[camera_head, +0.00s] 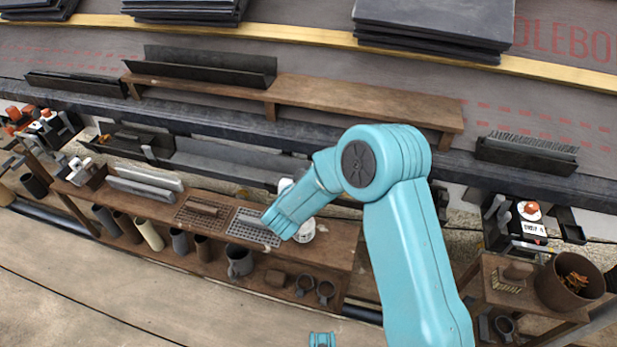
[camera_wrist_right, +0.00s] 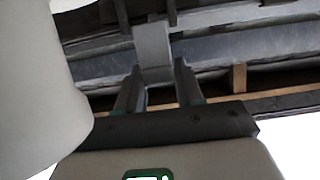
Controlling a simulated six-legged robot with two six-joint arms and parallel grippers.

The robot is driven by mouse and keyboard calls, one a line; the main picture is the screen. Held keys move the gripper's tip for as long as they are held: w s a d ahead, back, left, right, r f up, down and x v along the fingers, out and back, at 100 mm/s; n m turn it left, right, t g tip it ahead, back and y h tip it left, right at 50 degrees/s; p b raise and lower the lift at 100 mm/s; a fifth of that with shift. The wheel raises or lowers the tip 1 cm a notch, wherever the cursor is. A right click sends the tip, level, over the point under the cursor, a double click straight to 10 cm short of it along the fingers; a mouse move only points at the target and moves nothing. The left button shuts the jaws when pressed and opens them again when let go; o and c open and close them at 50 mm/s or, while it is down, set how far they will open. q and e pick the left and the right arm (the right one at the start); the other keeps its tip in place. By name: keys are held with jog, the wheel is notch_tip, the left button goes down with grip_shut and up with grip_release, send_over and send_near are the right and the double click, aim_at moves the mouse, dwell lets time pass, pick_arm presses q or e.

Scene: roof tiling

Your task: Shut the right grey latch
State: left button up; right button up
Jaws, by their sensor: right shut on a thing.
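My right gripper (camera_wrist_right: 157,76) shows in the right wrist view with its two dark fingers on either side of a grey block, which looks like the grey latch (camera_wrist_right: 152,42). The gripper is shut on it. The latch hangs in front of long grey rails. I cannot tell from this view whether it is fully shut. In the head view my teal right arm comes in from the bottom right and covers the middle; its fingers and the latch are hidden there.
A plank shelf (camera_head: 350,98) carries a dark trough (camera_head: 205,67). Slate stacks (camera_head: 435,25) lie on the roof above. A rust-brown pot (camera_head: 568,285) stands at the right.

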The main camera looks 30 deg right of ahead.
dwell(0.8)
jog(key=o, duration=1)
jog(key=shift+c, duration=0.2)
jog(key=shift+s+a+r, duration=0.15)
jog(key=shift+a, duration=0.05)
pick_arm(q)
jog(key=s+r+g+p, duration=0.1)
jog(key=s+r+p, duration=0.3)
jog(key=r+p, duration=0.2)
jog(key=shift+s+d+r+g, duration=0.25)
jog(key=shift+s+d+g, duration=0.1)
jog(key=shift+d+g, duration=0.1)
pick_arm(e)
jog(key=v, duration=1.6)
jog(key=shift+d, duration=0.1)
